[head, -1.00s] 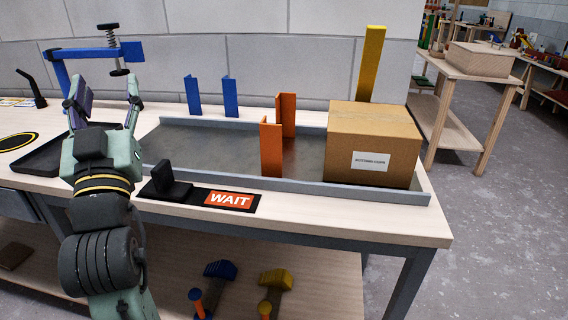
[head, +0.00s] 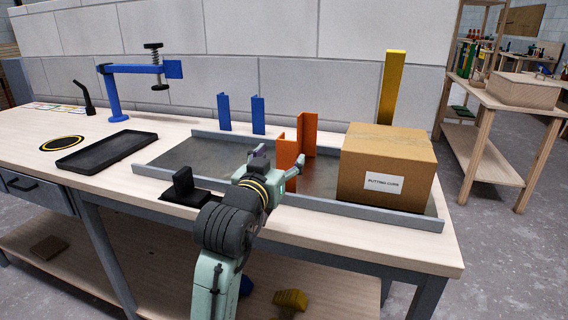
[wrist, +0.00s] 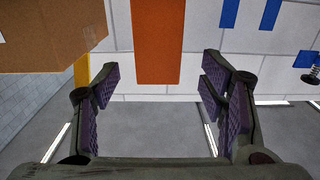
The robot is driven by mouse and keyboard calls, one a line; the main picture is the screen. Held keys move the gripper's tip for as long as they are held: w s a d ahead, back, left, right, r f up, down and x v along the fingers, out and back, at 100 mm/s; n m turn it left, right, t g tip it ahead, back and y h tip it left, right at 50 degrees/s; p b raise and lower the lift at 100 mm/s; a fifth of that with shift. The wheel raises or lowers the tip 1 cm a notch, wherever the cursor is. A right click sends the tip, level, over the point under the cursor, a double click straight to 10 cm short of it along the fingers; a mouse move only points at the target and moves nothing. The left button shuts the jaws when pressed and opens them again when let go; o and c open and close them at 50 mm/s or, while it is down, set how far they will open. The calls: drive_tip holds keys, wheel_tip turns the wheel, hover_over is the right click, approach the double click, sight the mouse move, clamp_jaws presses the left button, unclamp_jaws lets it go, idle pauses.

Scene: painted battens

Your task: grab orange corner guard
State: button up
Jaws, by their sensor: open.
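Two upright orange corner guards stand in the grey tray. The nearer one (head: 287,150) is in front and slightly left of the farther one (head: 307,133). My gripper (head: 277,163) is open at the tray's front side, close before the nearer guard and hiding its lower part. In the wrist view, one orange guard (wrist: 158,42) hangs from the top edge, lined up with the gap between my spread fingers (wrist: 158,82). Nothing is held. I cannot tell whether the guard is between the pads or just beyond them.
A cardboard box (head: 386,170) stands right of the guards in the tray (head: 180,154), with a yellow batten (head: 392,88) behind it. Blue guards (head: 258,115) stand at the back left. A black holder (head: 185,185) sits left of my gripper.

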sight(286, 150)
drive_tip(key=x, duration=0.2)
drive_tip(key=p+x, duration=0.1)
drive_tip(key=x, duration=0.1)
drive_tip(key=shift+s+d+r, duration=0.1)
drive_tip(key=shift+r, duration=0.15)
drive_tip(key=shift+w+d+f, duration=0.1)
drive_tip(key=shift+w, duration=0.3)
drive_tip(key=shift+c, duration=0.6)
drive_tip(key=c, duration=1.2)
drive_tip(key=shift+o, duration=0.2)
